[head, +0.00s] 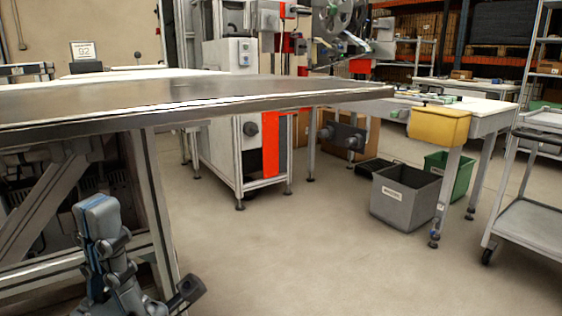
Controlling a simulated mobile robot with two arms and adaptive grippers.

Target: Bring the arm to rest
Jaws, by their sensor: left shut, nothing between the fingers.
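My left gripper (96,205) shows at the lower left, with its blue-grey fingers pointing up. The fingers are together and hold nothing. The gripper is below the level of the metal tabletop (190,92), in front of the table's frame and apart from the top's edge. Part of my left arm shows below it, cut off by the bottom of the picture. My right gripper is not in view. Tape reels (338,14) show on the machine at the top of the picture.
A grey bin (405,200) and a green bin (462,178) stand on the floor by a workbench with a yellow box (438,126). A grey cart (530,222) stands at the right. The floor (300,260) in the middle is clear.

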